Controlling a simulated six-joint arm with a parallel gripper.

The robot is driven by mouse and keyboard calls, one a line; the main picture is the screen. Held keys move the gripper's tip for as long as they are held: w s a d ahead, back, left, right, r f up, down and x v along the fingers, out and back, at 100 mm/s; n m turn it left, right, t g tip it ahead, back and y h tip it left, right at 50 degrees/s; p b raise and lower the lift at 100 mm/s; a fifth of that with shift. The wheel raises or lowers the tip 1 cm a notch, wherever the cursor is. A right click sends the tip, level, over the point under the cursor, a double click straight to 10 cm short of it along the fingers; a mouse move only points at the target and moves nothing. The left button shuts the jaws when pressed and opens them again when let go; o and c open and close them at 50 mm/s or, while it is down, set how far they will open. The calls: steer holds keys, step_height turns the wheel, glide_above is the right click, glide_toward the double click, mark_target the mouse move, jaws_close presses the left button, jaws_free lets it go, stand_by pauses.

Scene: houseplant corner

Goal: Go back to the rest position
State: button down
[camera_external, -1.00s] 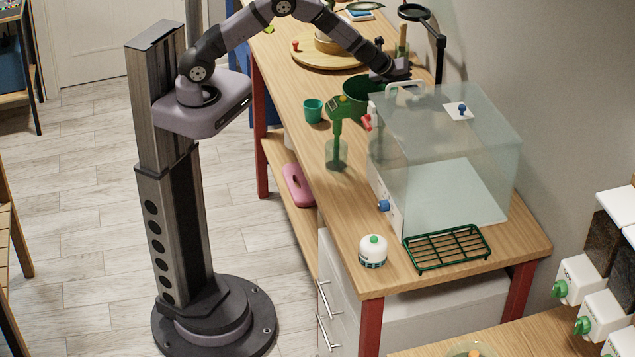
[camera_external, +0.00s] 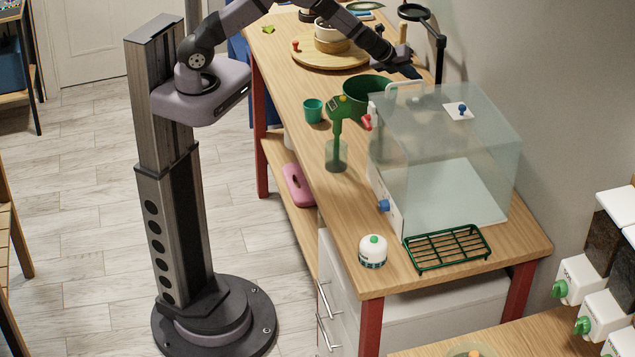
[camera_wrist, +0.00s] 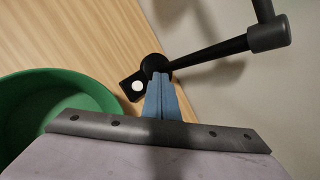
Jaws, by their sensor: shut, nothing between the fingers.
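My gripper (camera_external: 412,72) is at the far side of the workbench, above and just behind the clear box, close to the base of the black lamp. In the wrist view my gripper's blue-grey fingers (camera_wrist: 161,84) are together with nothing between them. They point toward the black lamp stand (camera_wrist: 210,52). I cannot tell whether they touch it. My arm reaches from its column across the bench.
A green pot (camera_external: 366,88) is beside the gripper; it also shows in the wrist view (camera_wrist: 35,85). The clear box (camera_external: 460,125) stands in front. A green watering bottle (camera_external: 337,140) and green cup (camera_external: 313,110) stand left. A round wooden board (camera_external: 305,56) lies behind.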

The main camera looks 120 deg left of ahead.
steer(key=shift+r+p, duration=0.5)
steer(key=shift+r, duration=0.4)
steer(key=s+d+r+n+g+h, duration=0.1)
steer(key=s+d+n, duration=0.15)
steer(key=d, duration=0.55)
steer(key=s+d+r+n+h, duration=0.1)
steer(key=d+r+n, duration=0.15)
steer(key=d, duration=0.55)
steer(key=s+d+r+n+g+h, duration=0.1)
steer(key=d+n, duration=0.2)
steer(key=d, duration=0.4)
steer(key=s+d+f+n+g+h, duration=0.1)
steer(key=s+d+n+h, duration=0.1)
steer(key=s+d, duration=0.7)
steer(key=s+d+n+g+h, duration=0.2)
steer(key=s+d+n, duration=0.3)
steer(key=s+d, duration=0.5)
steer(key=d, duration=0.5)
steer(key=shift+s+d+f+n+h, duration=0.2)
steer(key=shift+s+f+n+h, duration=0.1)
steer(key=shift+f, duration=0.1)
